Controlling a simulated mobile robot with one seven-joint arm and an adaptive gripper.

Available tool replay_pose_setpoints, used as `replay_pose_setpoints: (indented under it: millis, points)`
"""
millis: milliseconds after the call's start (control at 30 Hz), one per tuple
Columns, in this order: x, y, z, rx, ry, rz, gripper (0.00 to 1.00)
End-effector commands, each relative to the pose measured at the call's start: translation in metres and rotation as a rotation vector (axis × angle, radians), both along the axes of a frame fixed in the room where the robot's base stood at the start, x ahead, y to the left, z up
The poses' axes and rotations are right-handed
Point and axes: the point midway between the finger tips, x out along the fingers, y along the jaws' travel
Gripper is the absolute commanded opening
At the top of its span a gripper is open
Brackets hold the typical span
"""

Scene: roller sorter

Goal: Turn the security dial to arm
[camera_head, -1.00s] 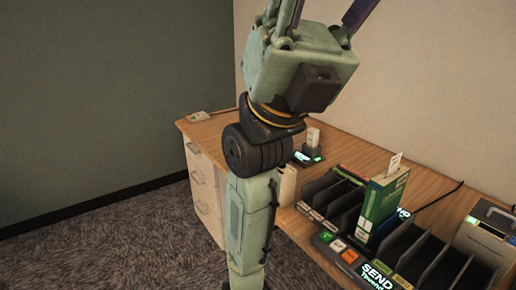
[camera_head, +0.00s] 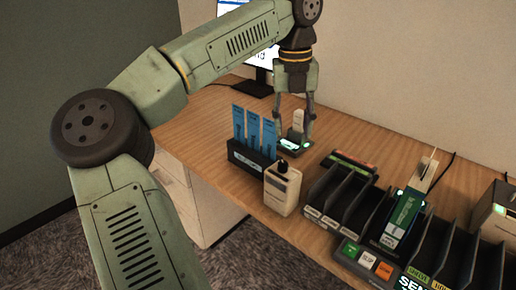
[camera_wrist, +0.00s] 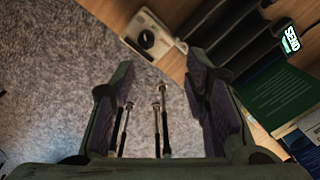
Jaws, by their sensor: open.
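The security dial appears to be the black knob (camera_head: 282,163) on top of a small cream box (camera_head: 282,190) near the desk's front edge. The knob's setting is too small to read. In the wrist view, the cream box (camera_wrist: 148,36) with its round dial shows at top centre, beyond my fingertips. My gripper (camera_head: 294,140) points down with its fingers apart and nothing between them. In the head view it overlaps a small lit device; its height above the desk is unclear. In the wrist view my gripper (camera_wrist: 160,78) is open, with carpet behind it.
A black holder with blue cards (camera_head: 255,133) stands left of the cream box. Dark slotted trays (camera_head: 340,190) and a green box (camera_head: 402,218) are to the right. A lit device (camera_head: 295,148) and a monitor (camera_head: 257,48) are behind. Bare desk (camera_head: 225,110) lies at back left.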

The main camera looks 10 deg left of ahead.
Motion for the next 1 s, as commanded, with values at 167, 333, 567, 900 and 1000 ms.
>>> replay_pose_setpoints:
  millis: [167,333,567,900,1000]
  points:
    - [0.0,0.015,-0.007,0.054,0.016,0.041,0.42]
    - [0.0,0.015,-0.034,0.051,0.017,0.039,0.42]
    - [0.0,0.013,-0.077,0.048,0.016,0.037,0.42]
    - [0.0,0.013,-0.107,0.049,0.013,0.037,0.42]
    - [0.0,0.013,-0.108,0.049,0.013,0.037,0.42]
